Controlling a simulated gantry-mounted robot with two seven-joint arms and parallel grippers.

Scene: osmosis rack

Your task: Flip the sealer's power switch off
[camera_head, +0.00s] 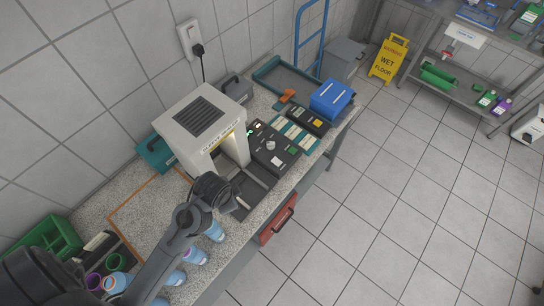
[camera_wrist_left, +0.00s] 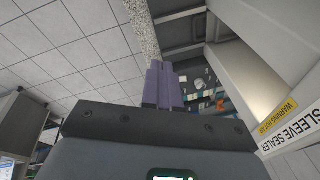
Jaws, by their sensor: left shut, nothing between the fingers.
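The sleeve sealer (camera_head: 183,115) is a pale grey box with a dark top vent and an open arch, standing on the counter against the wall. Its side also shows at the right of the left wrist view (camera_wrist_left: 253,75). A black control panel (camera_head: 265,152) with a pale knob and small lit spots sits right of the arch; it also shows beyond my fingers in the left wrist view (camera_wrist_left: 212,104). The power switch is too small to tell. My left gripper (camera_wrist_left: 163,66) is shut and empty, in front of the arch; in the head view my wrist hides its fingers.
A blue box (camera_head: 331,99) and a teal tray (camera_head: 268,78) lie at the far end. A black plug (camera_head: 198,50) is in the wall outlet.

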